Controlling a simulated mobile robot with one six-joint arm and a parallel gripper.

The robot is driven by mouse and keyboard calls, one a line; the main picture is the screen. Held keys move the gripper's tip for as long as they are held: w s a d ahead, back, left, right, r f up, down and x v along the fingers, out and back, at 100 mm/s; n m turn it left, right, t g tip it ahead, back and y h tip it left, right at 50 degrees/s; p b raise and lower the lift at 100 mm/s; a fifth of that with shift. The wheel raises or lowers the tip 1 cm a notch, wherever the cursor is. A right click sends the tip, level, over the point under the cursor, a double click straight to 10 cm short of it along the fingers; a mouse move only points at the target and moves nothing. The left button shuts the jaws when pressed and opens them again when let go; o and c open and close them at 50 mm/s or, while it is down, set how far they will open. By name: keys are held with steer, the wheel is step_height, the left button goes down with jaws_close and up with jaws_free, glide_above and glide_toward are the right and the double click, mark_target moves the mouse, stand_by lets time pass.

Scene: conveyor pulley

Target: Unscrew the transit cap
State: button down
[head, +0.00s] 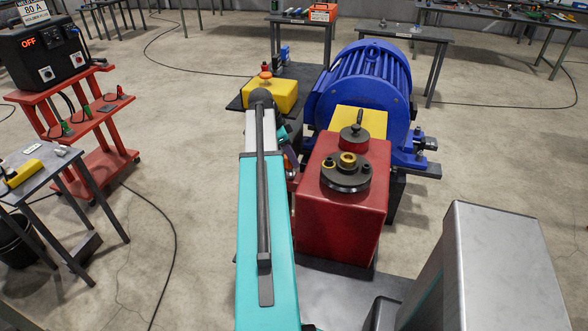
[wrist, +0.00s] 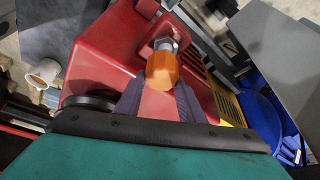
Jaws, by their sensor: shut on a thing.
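The orange transit cap (wrist: 162,72) is faceted and shows in the middle of the wrist view. It lies in line with a silver metal stub (wrist: 165,44) on the side of the red housing (wrist: 107,45). My gripper (wrist: 158,92) is shut on the cap, with one dark finger on each side of it. I cannot tell how far the cap is threaded on the stub. In the head view the red housing (head: 340,218) stands right of my teal arm, which largely hides my gripper and the cap.
A blue finned motor (head: 362,85) stands behind the red housing. A yellow block (head: 285,95) with an orange knob sits on a dark table beyond my arm. A red cart (head: 85,125) with a black box reading OFF stands left. Open floor lies between cart and arm.

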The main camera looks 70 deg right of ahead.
steer(key=shift+r, duration=0.5)
